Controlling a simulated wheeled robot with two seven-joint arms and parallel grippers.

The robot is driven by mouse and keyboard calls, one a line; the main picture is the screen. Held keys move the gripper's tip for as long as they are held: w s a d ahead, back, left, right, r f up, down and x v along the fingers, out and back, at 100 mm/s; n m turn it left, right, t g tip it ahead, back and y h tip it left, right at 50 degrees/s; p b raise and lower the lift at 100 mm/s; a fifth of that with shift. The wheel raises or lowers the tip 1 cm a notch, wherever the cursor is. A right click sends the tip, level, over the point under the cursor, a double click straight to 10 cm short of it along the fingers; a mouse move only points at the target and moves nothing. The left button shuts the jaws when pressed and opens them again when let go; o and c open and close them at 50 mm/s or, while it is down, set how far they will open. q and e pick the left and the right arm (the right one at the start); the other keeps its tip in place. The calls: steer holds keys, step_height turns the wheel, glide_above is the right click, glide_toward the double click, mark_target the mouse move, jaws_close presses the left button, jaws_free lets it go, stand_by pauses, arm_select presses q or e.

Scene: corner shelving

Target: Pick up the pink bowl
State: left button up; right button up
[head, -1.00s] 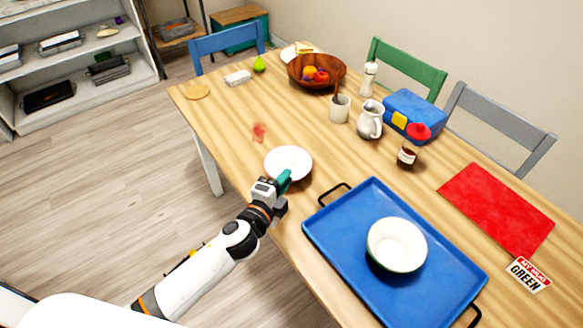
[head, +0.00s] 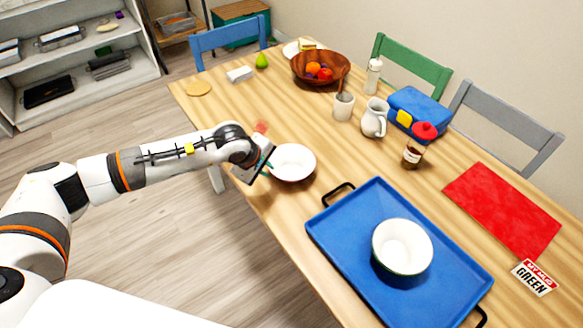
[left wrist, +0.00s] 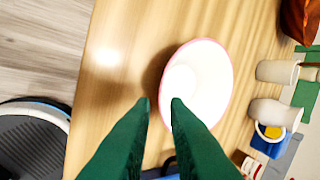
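The pink bowl (head: 294,162) looks white with a pink rim and stands upright on the wooden table, near its left edge. It also shows in the left wrist view (left wrist: 206,78). My left gripper (head: 263,160) is at the bowl's left side in the head view. In the left wrist view its two green fingers (left wrist: 160,101) are apart. One fingertip overlaps the bowl's inside and the other lies over the table, with the near rim showing between them. I cannot tell whether either finger touches the bowl. My right gripper is not in view.
A blue tray (head: 345,236) with a white bowl (head: 402,247) stands in front to the right. Behind are a cup (head: 343,107), a pitcher (head: 374,118), a jar (head: 412,155) and a wooden fruit bowl (head: 322,80). The table left of the cup is mostly clear.

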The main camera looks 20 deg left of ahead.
mark_target(291, 168)
arm_select(q)
steer(key=x, duration=0.9)
steer(key=shift+w+d+f, duration=0.1)
steer(key=shift+w+f, duration=0.05)
steer(key=shift+f, duration=0.1)
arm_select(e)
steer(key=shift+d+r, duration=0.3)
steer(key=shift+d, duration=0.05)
arm_select(q)
jaws_close()
steer(key=shift+r, duration=0.15)
